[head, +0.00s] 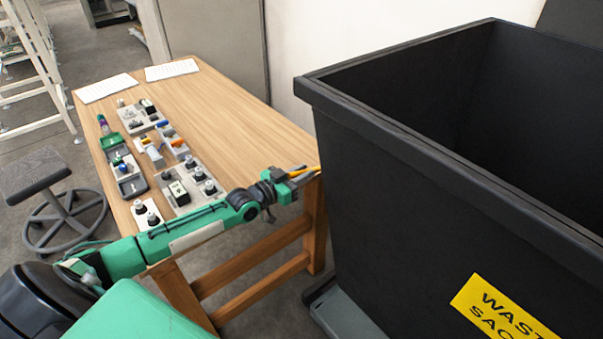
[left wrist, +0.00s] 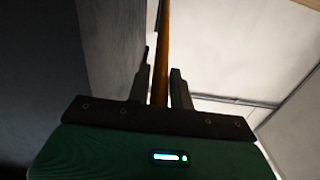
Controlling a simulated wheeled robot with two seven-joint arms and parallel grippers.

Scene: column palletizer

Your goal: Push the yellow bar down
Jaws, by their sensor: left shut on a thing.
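A thin yellow bar (head: 308,169) shows at the end of my left arm, near the right corner of the wooden table and close to the black bin's wall. My left gripper (head: 294,177) is shut on it. In the left wrist view the bar (left wrist: 162,45) looks brownish orange and runs between the two fingers of the left gripper (left wrist: 162,80), away from the camera. The bar's gripped end is partly hidden by the gripper. I cannot tell whether the bar is fixed to anything. My right gripper is not in view.
A large black waste bin (head: 390,140) with a yellow label fills the right side. The wooden table (head: 225,115) carries control panels with buttons and switches along its left side; its right part is clear. A round-based stool (head: 35,172) stands at left.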

